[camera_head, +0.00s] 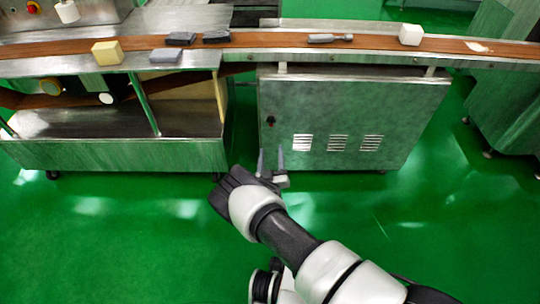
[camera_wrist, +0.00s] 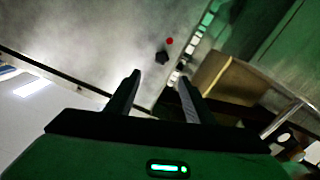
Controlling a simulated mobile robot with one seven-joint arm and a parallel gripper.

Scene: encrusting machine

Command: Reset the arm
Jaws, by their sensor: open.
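My gripper (camera_head: 271,162) is open and empty in the head view, in front of the metal cabinet (camera_head: 345,107) below the conveyor. Its two fingers point toward the cabinet's left part, with nothing between them. In the wrist view my gripper (camera_wrist: 158,85) shows two separated dark fingers. Past them is the cabinet face with a black knob (camera_wrist: 162,58) and a red spot (camera_wrist: 169,41). My arm stretches from the lower right of the head view, bent at the wrist.
A grey block (camera_head: 165,56) lies on the machine's metal ledge. The green floor (camera_head: 120,230) in front is clear.

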